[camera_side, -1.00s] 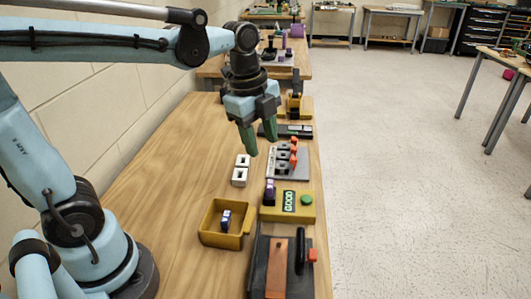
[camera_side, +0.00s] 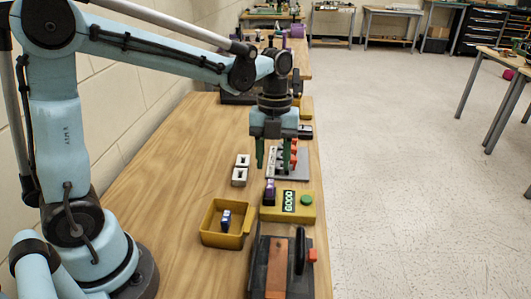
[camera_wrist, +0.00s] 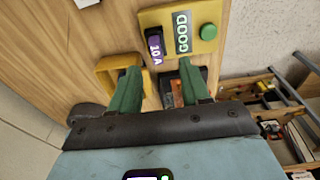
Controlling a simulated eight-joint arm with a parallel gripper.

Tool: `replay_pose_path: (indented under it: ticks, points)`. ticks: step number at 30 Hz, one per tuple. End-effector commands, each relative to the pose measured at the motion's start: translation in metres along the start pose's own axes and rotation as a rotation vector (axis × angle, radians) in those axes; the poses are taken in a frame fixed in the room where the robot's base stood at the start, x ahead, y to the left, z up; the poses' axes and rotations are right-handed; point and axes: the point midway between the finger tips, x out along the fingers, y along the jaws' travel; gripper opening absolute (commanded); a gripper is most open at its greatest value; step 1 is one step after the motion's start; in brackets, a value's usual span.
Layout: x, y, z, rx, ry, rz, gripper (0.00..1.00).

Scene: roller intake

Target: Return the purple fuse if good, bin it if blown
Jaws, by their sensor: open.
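The purple fuse (camera_side: 269,192) stands at the left end of the yellow tester (camera_side: 302,207); in the wrist view the fuse (camera_wrist: 155,47) is marked 10A. The tester's display (camera_wrist: 182,32) reads GOOD in green, beside a round green button (camera_wrist: 208,32). My gripper (camera_side: 276,168) is open and empty, pointing down above and behind the tester; its green fingers also show in the wrist view (camera_wrist: 160,88). A yellow bin (camera_side: 212,240) on the left holds a dark blue and white fuse (camera_side: 226,219). The grey fuse holder (camera_side: 300,177) with orange parts is partly hidden by my gripper.
Two white blocks with dark slots (camera_side: 240,169) lie left of the holder. A dark device with a copper-coloured plate and black lever (camera_side: 275,270) stands at the near edge. Bare wood (camera_side: 165,170) lies open to the left.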

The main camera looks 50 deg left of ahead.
Motion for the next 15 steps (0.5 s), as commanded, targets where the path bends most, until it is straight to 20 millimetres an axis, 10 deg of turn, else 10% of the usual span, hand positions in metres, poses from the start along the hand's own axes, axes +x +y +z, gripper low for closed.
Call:
replay_pose_path:
  ticks: [15]
  points:
    - [0.044, 0.006, 0.001, -0.001, -0.001, 0.000, 0.47]
